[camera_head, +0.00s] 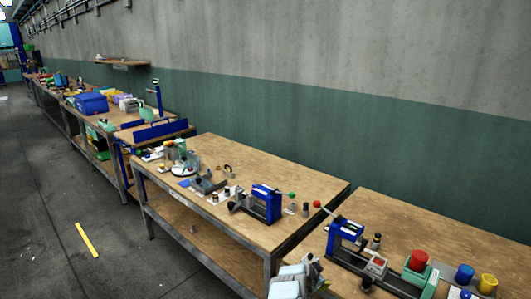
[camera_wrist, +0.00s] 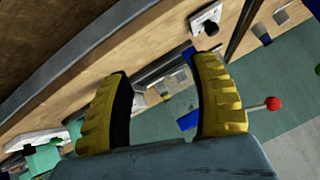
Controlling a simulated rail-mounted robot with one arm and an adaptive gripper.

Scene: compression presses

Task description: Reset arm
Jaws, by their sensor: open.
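My gripper (camera_wrist: 163,68) shows in the wrist view with two yellow, ridged fingers spread apart. The gap between them is empty. Behind the gap, and apart from the fingers as far as I can tell, lies a press with metal and blue parts. A lever with a red ball (camera_wrist: 273,103) sticks out to the right of the right finger. In the head view, part of my grey arm shows at the bottom, in front of the tables; the fingers are hard to make out there.
A blue press (camera_head: 262,205) stands on the middle table (camera_head: 245,160). More loaded benches line the wall. The floor at left is clear.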

